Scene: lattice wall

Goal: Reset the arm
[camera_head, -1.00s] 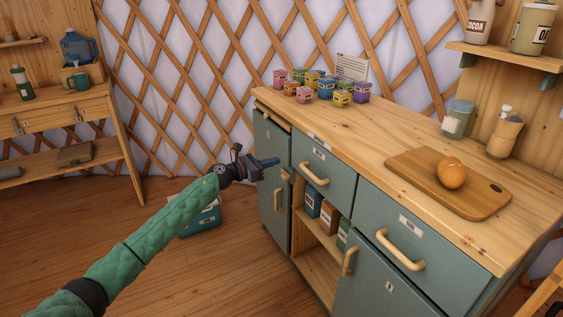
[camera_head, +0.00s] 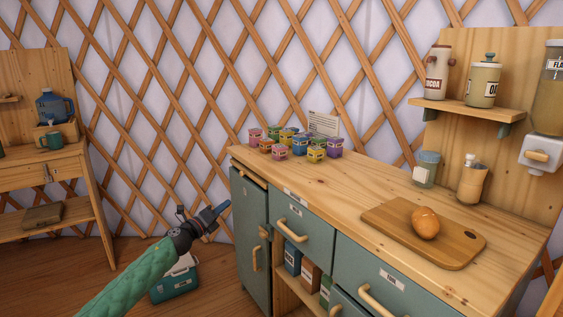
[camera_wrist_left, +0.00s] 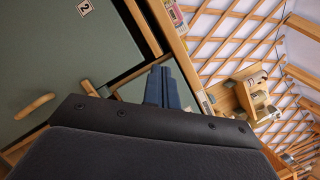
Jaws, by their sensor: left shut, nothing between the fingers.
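My left arm, in a green quilted sleeve, comes in from the lower left in the head view. Its gripper (camera_head: 222,208) is shut and empty, in the air just left of the green cabinet (camera_head: 249,240). In the left wrist view the blue fingers (camera_wrist_left: 162,88) lie together, with the cabinet's numbered green door (camera_wrist_left: 60,60) beyond them on the left. My right gripper is not in view.
The wooden counter (camera_head: 350,185) carries several small colored boxes, a cutting board (camera_head: 455,246) with a round brown item (camera_head: 425,222), and jars. A teal box (camera_head: 175,285) stands on the floor behind my arm. Open floor lies left of the cabinet.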

